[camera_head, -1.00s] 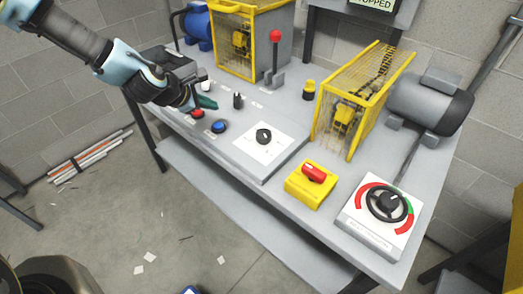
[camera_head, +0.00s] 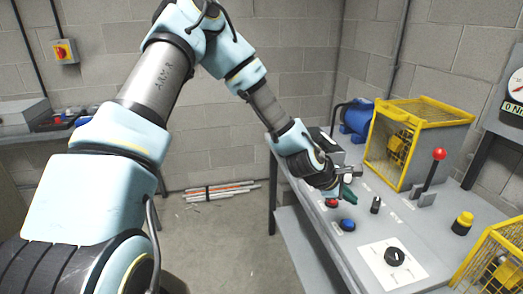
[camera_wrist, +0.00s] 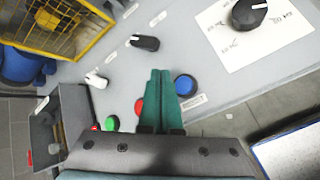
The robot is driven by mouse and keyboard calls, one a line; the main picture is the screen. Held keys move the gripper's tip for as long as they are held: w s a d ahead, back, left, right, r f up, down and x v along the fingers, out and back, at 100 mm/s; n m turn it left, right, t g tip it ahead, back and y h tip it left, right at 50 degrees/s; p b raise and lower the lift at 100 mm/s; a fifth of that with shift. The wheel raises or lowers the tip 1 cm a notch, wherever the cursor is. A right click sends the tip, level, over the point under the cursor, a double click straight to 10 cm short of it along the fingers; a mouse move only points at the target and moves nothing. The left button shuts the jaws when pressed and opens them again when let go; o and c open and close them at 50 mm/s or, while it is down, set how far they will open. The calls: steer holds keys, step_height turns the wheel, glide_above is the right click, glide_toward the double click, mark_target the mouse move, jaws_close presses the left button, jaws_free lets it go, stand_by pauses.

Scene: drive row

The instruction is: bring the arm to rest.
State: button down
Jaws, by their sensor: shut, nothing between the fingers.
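My arm reaches from the left of the head view across to the bench. My gripper (camera_head: 346,192) is above the far left end of the grey bench, close to the red button (camera_head: 331,203) and the blue button (camera_head: 348,225). In the wrist view my gripper's green fingers (camera_wrist: 160,98) lie together with nothing between them. There the red button (camera_wrist: 139,107) is partly hidden beside the fingers, and the blue button (camera_wrist: 185,85) is just to their right. A green button (camera_wrist: 111,123) is to the left. I cannot tell whether the fingers touch anything.
A lever with a red ball (camera_head: 439,154) stands upright on the bench. Yellow cages (camera_head: 416,113) and a black knob on a white plate (camera_head: 394,257) are also there. A wall switch (camera_head: 65,51) is at the far left. Floor between is open, with rods (camera_head: 219,191) by the wall.

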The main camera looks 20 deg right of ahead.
steer(key=w+a+r+m+t+y, duration=0.1)
steer(key=w+a+m+y, duration=0.15)
steer(key=a, duration=0.75)
steer(key=w+a+r+m+y+b, duration=0.15)
steer(key=w+a, duration=0.25)
steer(key=a, duration=0.5)
steer(key=w+a+r+m+t+y+p, duration=0.1)
steer(key=w+a+r+m+y, duration=0.15)
steer(key=a, duration=0.75)
steer(key=s+a+r+m+y, duration=0.1)
steer(key=s+a+r+m, duration=0.1)
steer(key=a, duration=0.7)
steer(key=s+a+r+m+y+b, duration=0.1)
steer(key=s+a+r+m, duration=0.1)
steer(key=a, duration=0.8)
step_height(320, 180, up, 2)
steer(key=shift+s+r+g, duration=0.1)
steer(key=shift+s+g, duration=0.3)
steer(key=shift+s, duration=0.3)
steer(key=shift+y, duration=0.25)
